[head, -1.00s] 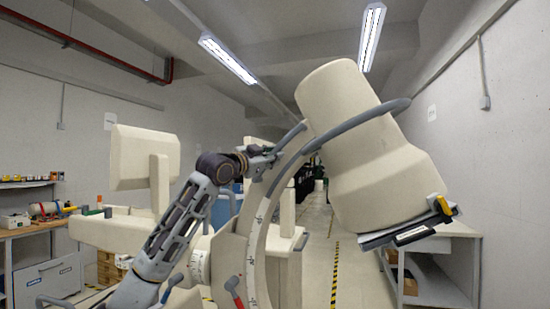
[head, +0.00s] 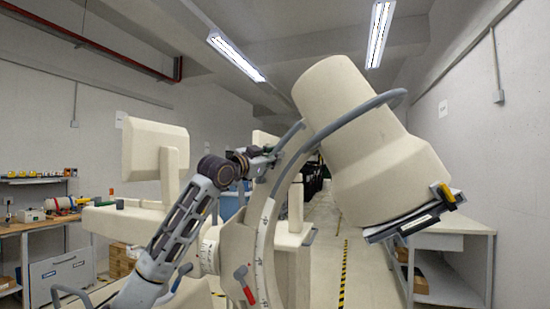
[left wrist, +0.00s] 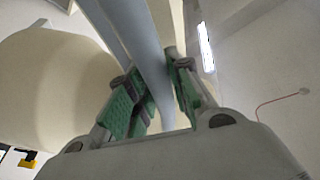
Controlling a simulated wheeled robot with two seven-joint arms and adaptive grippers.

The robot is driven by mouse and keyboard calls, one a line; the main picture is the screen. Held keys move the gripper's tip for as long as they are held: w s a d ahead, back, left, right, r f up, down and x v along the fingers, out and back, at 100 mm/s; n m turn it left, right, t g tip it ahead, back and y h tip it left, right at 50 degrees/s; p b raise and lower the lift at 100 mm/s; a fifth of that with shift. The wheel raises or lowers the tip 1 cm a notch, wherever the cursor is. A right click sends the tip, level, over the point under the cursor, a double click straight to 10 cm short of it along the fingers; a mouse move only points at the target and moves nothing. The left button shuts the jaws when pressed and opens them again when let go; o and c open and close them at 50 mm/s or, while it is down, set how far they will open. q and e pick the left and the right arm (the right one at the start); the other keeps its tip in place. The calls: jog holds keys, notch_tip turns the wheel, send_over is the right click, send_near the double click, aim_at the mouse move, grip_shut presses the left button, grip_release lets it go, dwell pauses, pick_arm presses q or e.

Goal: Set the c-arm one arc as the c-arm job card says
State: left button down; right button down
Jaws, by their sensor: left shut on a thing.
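The c-arm's curved arc (head: 262,240) stands in the middle of the head view, with a pale scale strip along it. Its cream housing (head: 350,125) leans at the upper end, with a flat dark-edged plate (head: 405,222) below. A grey tubular rail (head: 355,112) loops around the housing; it also shows in the left wrist view (left wrist: 146,50). My left gripper (head: 264,161) is at the upper left of the arc. In the left wrist view its green-padded fingers (left wrist: 160,95) are closed around the grey rail. The scale figures are too small to read. No job card is readable. My right gripper is out of view.
A red-handled lever (head: 243,284) sits low beside the arc. A cream monitor-like box (head: 155,150) stands on the left. A workbench (head: 45,226) is at far left and a shelf cart (head: 455,240) at right. The striped-edge aisle (head: 343,275) behind is open.

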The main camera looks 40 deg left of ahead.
pick_arm(q)
jog(key=shift+w+f, duration=0.1)
jog(key=shift+f, duration=0.4)
jog(key=c, duration=1.3)
grip_release()
jog(key=shift+a+r, duration=0.1)
jog(key=shift+r, duration=0.1)
jog(key=shift+s+a, duration=0.1)
jog(key=shift+s, duration=0.25)
jog(key=shift+v, duration=1.7)
jog(key=shift+v, duration=0.95)
jog(key=shift+s, duration=0.25)
jog(key=shift+v, duration=2.8)
